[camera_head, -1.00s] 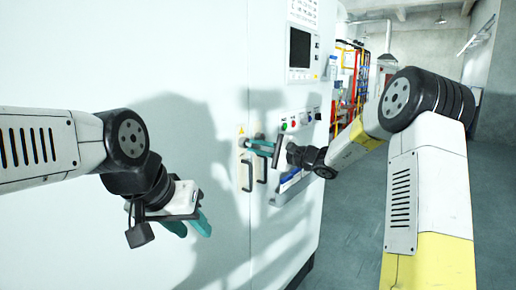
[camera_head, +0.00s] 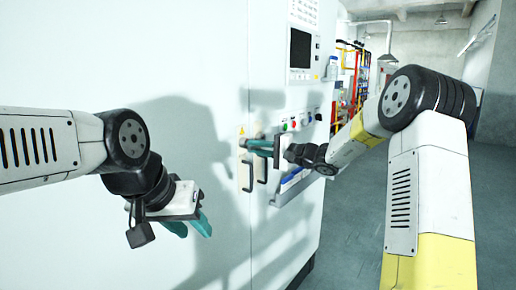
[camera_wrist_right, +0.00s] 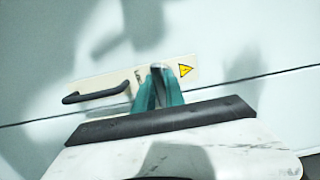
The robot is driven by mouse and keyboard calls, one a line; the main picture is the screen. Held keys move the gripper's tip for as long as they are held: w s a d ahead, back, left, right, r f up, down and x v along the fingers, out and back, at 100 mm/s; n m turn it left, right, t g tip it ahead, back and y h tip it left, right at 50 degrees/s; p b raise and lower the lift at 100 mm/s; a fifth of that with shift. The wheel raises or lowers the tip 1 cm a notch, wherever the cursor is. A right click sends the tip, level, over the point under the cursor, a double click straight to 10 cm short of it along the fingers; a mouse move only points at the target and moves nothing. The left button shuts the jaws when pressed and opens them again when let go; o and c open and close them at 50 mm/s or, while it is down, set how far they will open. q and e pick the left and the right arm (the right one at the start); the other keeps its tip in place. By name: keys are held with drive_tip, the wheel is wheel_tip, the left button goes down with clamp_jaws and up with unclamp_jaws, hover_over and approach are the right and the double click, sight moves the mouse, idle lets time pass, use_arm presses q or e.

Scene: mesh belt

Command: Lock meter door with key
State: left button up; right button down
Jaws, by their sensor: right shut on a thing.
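My right gripper (camera_head: 257,146) is at the lock area of the white cabinet's meter door (camera_head: 225,90), its teal fingers pointing left at the door's plate. In the right wrist view, the fingers (camera_wrist_right: 158,88) are shut on a small grey piece (camera_wrist_right: 156,69), which looks like the key, against a pale plate (camera_wrist_right: 120,83). The fingers mostly hide it, so I cannot tell how deep it sits. A black handle (camera_wrist_right: 95,92) is beside it on the plate. My left gripper (camera_head: 191,229) hangs in front of the door, teal fingers apart and empty.
Two black handles stand below the right gripper, one on the left panel (camera_head: 247,176) and one on the right (camera_head: 262,169). Buttons (camera_head: 292,125) and a screen (camera_head: 300,48) are on the right panel. The floor (camera_head: 350,235) to the right is clear.

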drive_tip(key=c, duration=1.4)
unclamp_jaws()
drive_tip(key=shift+a+f, duration=0.15)
drive_tip(key=shift+f, duration=0.15)
drive_tip(key=shift+o, duration=0.4)
drive_tip(key=shift+r, duration=0.1)
drive_tip(key=v, duration=0.7)
drive_tip(key=s+a+n+g+h, duration=0.2)
drive_tip(key=s+n+g+h, duration=0.3)
drive_tip(key=s, duration=1.4)
drive_tip(key=s+d+f+n+t+h, duration=0.1)
drive_tip(key=s+d+f+h, duration=0.3)
drive_tip(key=s+d+h, duration=0.4)
drive_tip(key=s+d+t, duration=0.1)
drive_tip(key=s+d, duration=0.4)
drive_tip(key=s, duration=0.2)
drive_tip(key=shift+s+d+f+h, duration=0.15)
drive_tip(key=shift+s+d+h, duration=0.15)
drive_tip(key=shift+s+d, duration=0.1)
